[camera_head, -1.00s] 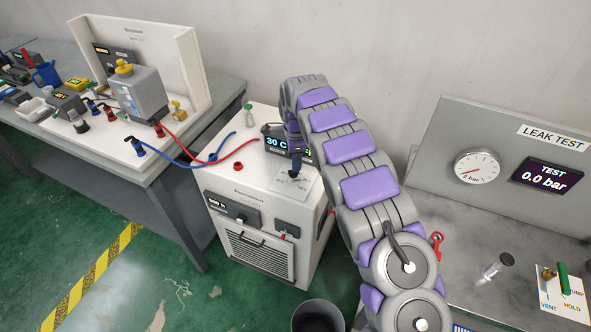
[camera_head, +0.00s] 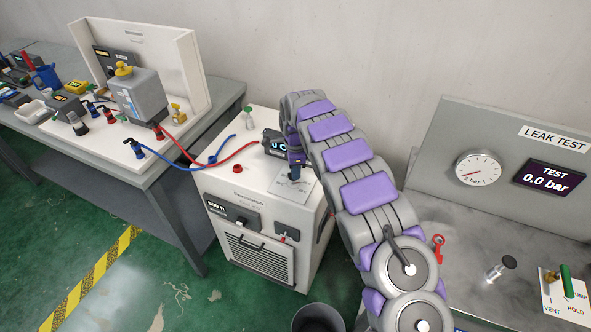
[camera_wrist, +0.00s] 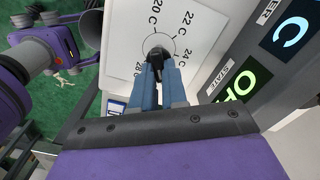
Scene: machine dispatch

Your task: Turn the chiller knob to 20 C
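In the wrist view, the dial plate (camera_wrist: 120,35) carries a ring of temperature marks, with 20 C, 22 C and 24 C readable. The black chiller knob (camera_wrist: 156,55) is at the ring's centre. My gripper (camera_wrist: 161,68) is at the knob, its two blue fingers close together with the knob between their tips. The fingers hide part of the knob, so its exact pointing is unclear. The chiller display (camera_head: 275,145) is partly hidden by my arm; a C shows.
In the wrist view, a lit display (camera_wrist: 290,32) and a green status display (camera_wrist: 240,82) stand right of the dial. Blue and red hoses (camera_head: 240,151) run from the left bench to the chiller. The leak test bench (camera_head: 460,240) is at right; a bin (camera_head: 318,318) stands in front.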

